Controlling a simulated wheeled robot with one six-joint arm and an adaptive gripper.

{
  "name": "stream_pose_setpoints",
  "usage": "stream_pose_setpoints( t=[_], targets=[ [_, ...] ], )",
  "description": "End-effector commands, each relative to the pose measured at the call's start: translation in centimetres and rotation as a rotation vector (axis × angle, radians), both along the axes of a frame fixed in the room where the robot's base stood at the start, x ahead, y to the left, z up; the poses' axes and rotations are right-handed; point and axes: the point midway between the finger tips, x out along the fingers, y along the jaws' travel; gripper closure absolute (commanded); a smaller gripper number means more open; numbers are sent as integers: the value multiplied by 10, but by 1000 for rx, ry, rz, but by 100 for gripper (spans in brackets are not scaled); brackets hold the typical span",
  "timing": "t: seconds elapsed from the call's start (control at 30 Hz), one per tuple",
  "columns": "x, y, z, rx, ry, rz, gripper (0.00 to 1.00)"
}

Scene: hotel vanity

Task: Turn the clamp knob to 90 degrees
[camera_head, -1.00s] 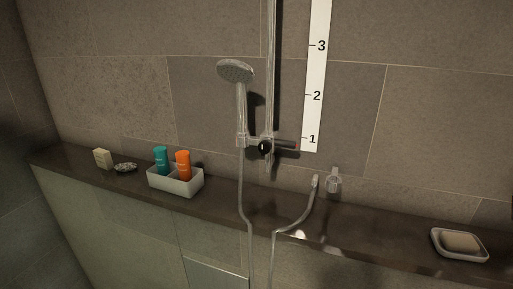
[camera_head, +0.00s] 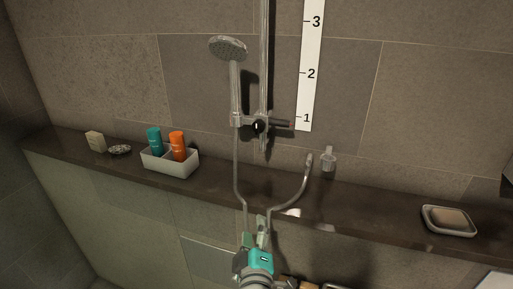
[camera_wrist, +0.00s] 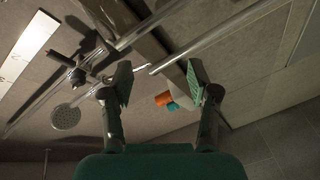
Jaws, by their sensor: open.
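The clamp knob (camera_head: 259,126) is a dark round knob on the slider clamp of the vertical chrome rail (camera_head: 264,70), level with the 1 on the white scale (camera_head: 311,60). A dark bar reaches right from it. The hand shower (camera_head: 229,48) sits in the holder left of the knob. My gripper (camera_head: 254,224) is in the lower middle, below the knob and in front of the ledge. In the wrist view its two green-padded fingers are apart with nothing held between them. The knob (camera_wrist: 77,77) shows there left of the fingers, with the shower head (camera_wrist: 66,116) below it.
A dark ledge (camera_head: 360,208) runs across the wall. A caddy (camera_head: 171,165) with a teal bottle (camera_head: 154,141) and an orange bottle (camera_head: 178,146) stands left. A soap dish (camera_head: 449,222) lies right. The shower hose (camera_head: 237,185) hangs close to my gripper.

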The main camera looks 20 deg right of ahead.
Motion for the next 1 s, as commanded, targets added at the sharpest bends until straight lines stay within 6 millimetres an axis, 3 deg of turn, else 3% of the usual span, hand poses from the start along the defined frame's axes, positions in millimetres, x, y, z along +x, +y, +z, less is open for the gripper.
stream_pose_setpoints(
  t=[0.03,0.2,0.53,0.73,1.0],
  targets=[
    [9,4,19,-8,-16,-20,40],
    [30,10,76,-34,-42,-113,40],
    [40,18,178,-13,-63,-285,40],
    [37,20,208,8,-60,-338,40],
    [49,9,214,12,-59,-354,40]
  ],
)
